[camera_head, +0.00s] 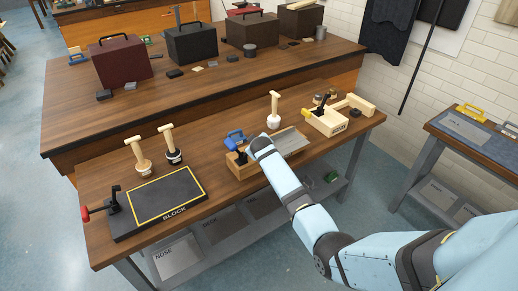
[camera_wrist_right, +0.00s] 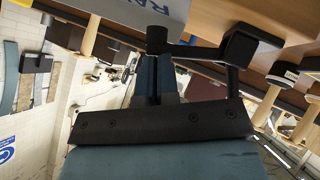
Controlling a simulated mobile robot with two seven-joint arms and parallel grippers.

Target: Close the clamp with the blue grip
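The clamp with the blue grip (camera_head: 236,140) stands at the left end of a wooden tray (camera_head: 250,170) on the front bench. My right arm reaches in from the lower right. My right gripper (camera_head: 258,143) is at the clamp, just right of the blue grip. In the right wrist view, my gripper's dark crossbar lies across the middle, with dark blue upright parts (camera_wrist_right: 156,80) above it. Black clamp parts (camera_wrist_right: 238,47) show close beside them. I cannot tell whether the fingers touch or enclose the grip. My left gripper is not in view.
A black board marked BLOCK (camera_head: 165,195) with a red-gripped clamp (camera_head: 90,212) lies left. A wooden-handled tool (camera_head: 274,108) stands behind the tray. A wooden fixture (camera_head: 326,121) stands right. Toolboxes (camera_head: 120,62) line the back bench.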

